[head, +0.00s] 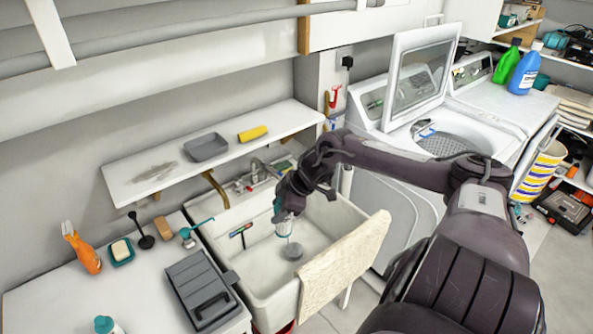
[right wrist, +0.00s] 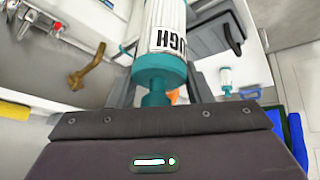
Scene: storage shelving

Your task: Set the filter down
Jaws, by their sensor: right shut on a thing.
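The filter (head: 284,227) is a small white cylinder with a teal end. My right gripper (head: 282,210) is shut on it and holds it over the white sink basin (head: 262,272), above the round drain. In the right wrist view the filter (right wrist: 163,35) sits between my fingers, with its teal end toward the palm and black letters "UGH" on its white body. Its far end is cut off there by the frame's top edge. My left gripper is not in view.
A beige towel (head: 343,262) hangs over the sink's front right edge. A shelf (head: 135,185) runs behind the sink; an open-lidded washer (head: 425,125) stands right.

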